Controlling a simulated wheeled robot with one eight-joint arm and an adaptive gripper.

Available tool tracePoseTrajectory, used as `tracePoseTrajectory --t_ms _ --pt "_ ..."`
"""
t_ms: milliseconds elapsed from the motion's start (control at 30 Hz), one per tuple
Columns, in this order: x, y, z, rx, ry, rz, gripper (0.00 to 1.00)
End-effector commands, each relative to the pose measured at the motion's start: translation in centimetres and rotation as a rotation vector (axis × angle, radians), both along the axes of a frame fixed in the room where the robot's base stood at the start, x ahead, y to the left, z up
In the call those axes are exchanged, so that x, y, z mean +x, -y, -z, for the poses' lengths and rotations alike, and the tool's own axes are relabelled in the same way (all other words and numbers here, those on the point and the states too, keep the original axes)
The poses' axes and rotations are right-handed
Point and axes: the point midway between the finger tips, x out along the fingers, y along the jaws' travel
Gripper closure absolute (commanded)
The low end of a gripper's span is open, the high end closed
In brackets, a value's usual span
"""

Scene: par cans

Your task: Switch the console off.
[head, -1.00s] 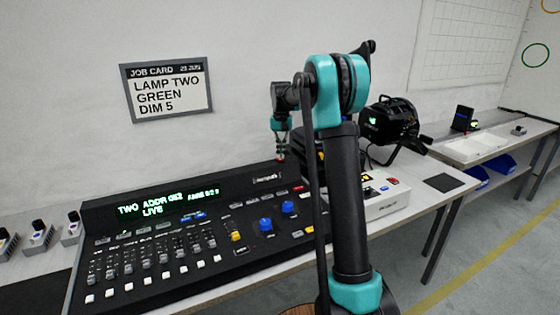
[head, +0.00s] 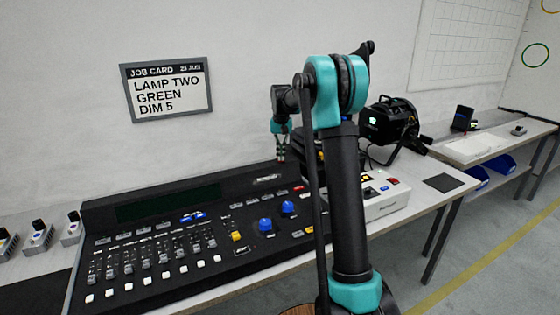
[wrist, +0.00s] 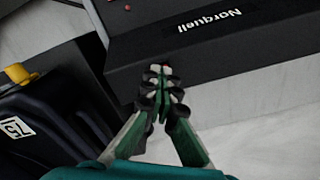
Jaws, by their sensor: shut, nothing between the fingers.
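The black console (head: 228,193) lies on the bench, with faders, blue knobs and coloured buttons on its face. Its display (head: 168,203) is dark and shows no text. My gripper (head: 281,156) is at the console's back right, by its rear edge. In the wrist view, my gripper (wrist: 160,95) is shut and empty, its fingertips at the rear side of the console (wrist: 200,50) below the Norquell lettering. A small reddish spot shows at the tips. The fingers cover what is there, and I cannot tell whether they touch it.
A job card (head: 167,89) on the wall reads LAMP TWO, GREEN, DIM 5. A black lamp (head: 390,122) stands on the bench at right, behind a white button box (head: 385,203). A dark case (wrist: 50,105) lies close left of my gripper in the wrist view.

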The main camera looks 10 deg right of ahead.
Motion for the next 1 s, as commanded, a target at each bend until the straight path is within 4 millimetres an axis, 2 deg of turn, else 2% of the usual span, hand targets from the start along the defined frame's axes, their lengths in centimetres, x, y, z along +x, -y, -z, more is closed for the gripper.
tracePoseTrajectory --t_ms 1000 --pt "0.0 0.0 -6.8 0.000 0.001 0.000 1.00"
